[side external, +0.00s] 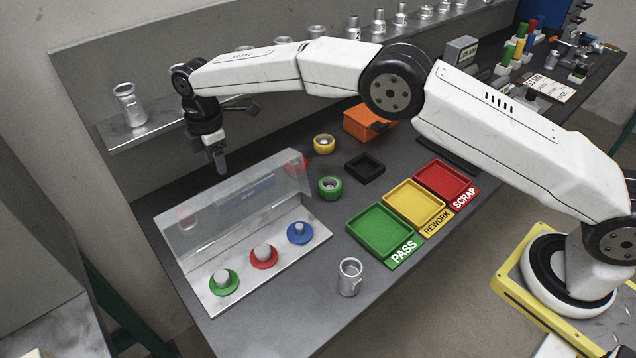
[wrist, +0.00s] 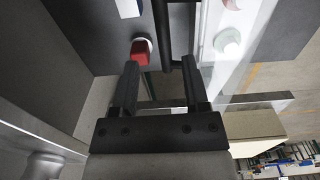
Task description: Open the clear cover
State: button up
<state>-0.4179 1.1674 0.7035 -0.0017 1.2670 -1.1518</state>
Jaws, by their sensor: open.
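The clear cover (side external: 225,205) is a transparent panel. In the side external view it stands raised and tilted along the back edge of a white base plate (side external: 317,237). On the plate, a green-ringed knob (side external: 223,283), a red-ringed knob (side external: 263,257) and a blue-ringed knob (side external: 300,233) show uncovered in front of the panel. My gripper (side external: 219,162) points down behind and above the cover's top edge, seemingly apart from it. In the wrist view my gripper (wrist: 160,78) is open, with a dark bar (wrist: 164,35) seen between its fingers. Whether they touch it I cannot tell.
A green-ringed part (side external: 330,187) and a yellow-ringed part (side external: 324,144) stand right of the cover. The PASS (side external: 387,258), REWORK (side external: 437,222) and SCRAP (side external: 467,190) trays lie farther right. A metal cup (side external: 350,277) stands near the front edge. A shelf (side external: 150,132) runs behind.

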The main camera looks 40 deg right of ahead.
jog(key=shift+r, duration=1)
jog(key=shift+d+r+m, duration=0.15)
jog(key=shift+d+m, duration=0.15)
jog(key=shift+d, duration=0.25)
jog(key=s+d+r+m+t, duration=0.1)
jog(key=s+d+m, duration=0.4)
jog(key=d, duration=0.3)
jog(key=s+d+r+m, duration=0.2)
jog(key=s+d+m, duration=0.25)
jog(key=d, duration=0.25)
jog(key=s+d+f+m, duration=0.1)
jog(key=s+d+m, duration=0.3)
jog(key=s, duration=0.6)
jog(key=s+d+f+m+t, duration=0.1)
jog(key=s+d+m, duration=0.3)
jog(key=s, duration=0.7)
jog(key=shift+d+f+t, duration=0.3)
jog(key=shift+d+f, duration=0.05)
jog(key=shift+d, duration=0.55)
